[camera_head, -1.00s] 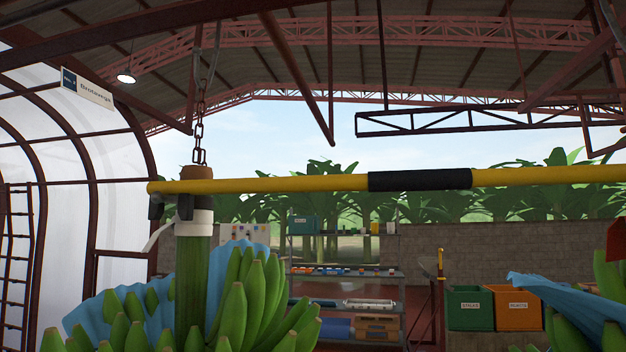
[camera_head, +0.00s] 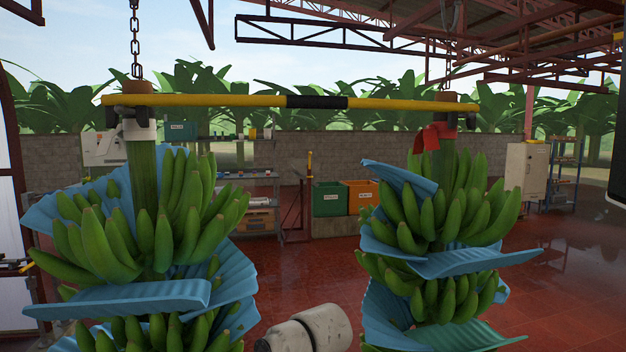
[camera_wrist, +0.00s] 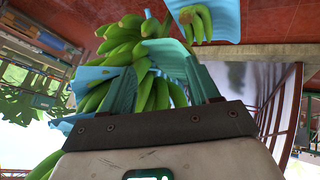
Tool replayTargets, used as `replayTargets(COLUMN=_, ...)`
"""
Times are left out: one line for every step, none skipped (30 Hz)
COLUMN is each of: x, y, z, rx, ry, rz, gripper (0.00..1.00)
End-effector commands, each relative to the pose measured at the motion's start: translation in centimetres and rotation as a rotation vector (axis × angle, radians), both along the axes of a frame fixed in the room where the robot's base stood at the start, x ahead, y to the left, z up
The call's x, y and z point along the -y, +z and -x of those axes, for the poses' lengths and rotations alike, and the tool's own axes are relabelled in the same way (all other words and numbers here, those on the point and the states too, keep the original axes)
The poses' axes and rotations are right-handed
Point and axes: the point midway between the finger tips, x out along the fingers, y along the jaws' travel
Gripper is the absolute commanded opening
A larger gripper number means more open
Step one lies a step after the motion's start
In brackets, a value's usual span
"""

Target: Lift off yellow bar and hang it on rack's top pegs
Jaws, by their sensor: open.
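The yellow bar (camera_head: 220,102), with a black sleeve at its middle, spans level between two hanging banana stems in the head view. Its left end is at the left stem (camera_head: 143,180), below a chain; its right end is at the right stem (camera_head: 447,165), beside a red ribbon. My gripper (camera_wrist: 160,72) shows in the wrist view with its two teal fingers apart. Green bananas and blue sheets appear beyond and between the fingers; contact cannot be told. The bar is not visible there. No rack pegs can be made out clearly; a thin dark red stand (camera_head: 297,205) is behind.
Blue padding sheets (camera_head: 130,298) stick out from both bunches. Beyond are a green crate (camera_head: 329,199), an orange crate (camera_head: 362,196), grey shelving (camera_head: 250,178), a white cabinet (camera_head: 524,172) and a blue shelf (camera_head: 564,172). Red floor (camera_head: 560,270) is open at right.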

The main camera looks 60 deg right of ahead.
Motion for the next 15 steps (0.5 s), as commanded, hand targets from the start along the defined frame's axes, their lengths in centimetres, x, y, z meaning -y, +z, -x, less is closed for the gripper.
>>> replayTargets(x=2.0, y=3.7, z=-1.1, rx=0.055, ry=0.018, rz=0.045, gripper=0.61)
replayTargets(x=3.0, y=5.5, z=-1.5, rx=0.08, ry=0.033, rz=0.075, gripper=0.61)
replayTargets(x=4.4, y=8.0, z=-2.0, rx=0.114, ry=0.053, rz=0.115, gripper=0.61)
replayTargets(x=5.4, y=9.8, z=-2.3, rx=0.138, ry=0.067, rz=0.147, gripper=0.61)
replayTargets(x=6.4, y=11.7, z=-2.5, rx=0.163, ry=0.081, rz=0.178, gripper=0.61)
replayTargets(x=7.7, y=14.3, z=-2.6, rx=0.194, ry=0.098, rz=0.224, gripper=0.61)
replayTargets(x=8.6, y=16.2, z=-2.7, rx=0.218, ry=0.111, rz=0.259, gripper=0.61)
replayTargets(x=9.5, y=18.2, z=-2.7, rx=0.241, ry=0.123, rz=0.295, gripper=0.61)
replayTargets(x=10.8, y=20.8, z=-2.5, rx=0.27, ry=0.136, rz=0.344, gripper=0.61)
replayTargets(x=11.6, y=22.9, z=-2.3, rx=0.291, ry=0.148, rz=0.384, gripper=0.61)
replayTargets(x=12.4, y=24.9, z=-2.0, rx=0.313, ry=0.157, rz=0.423, gripper=0.61)
replayTargets(x=13.5, y=27.6, z=-1.5, rx=0.34, ry=0.171, rz=0.477, gripper=0.61)
replayTargets(x=14.3, y=29.7, z=-1.1, rx=0.359, ry=0.179, rz=0.519, gripper=0.61)
replayTargets(x=15.0, y=31.7, z=-0.6, rx=0.377, ry=0.186, rz=0.561, gripper=0.61)
replayTargets(x=15.9, y=34.4, z=0.2, rx=0.4, ry=0.196, rz=0.618, gripper=0.61)
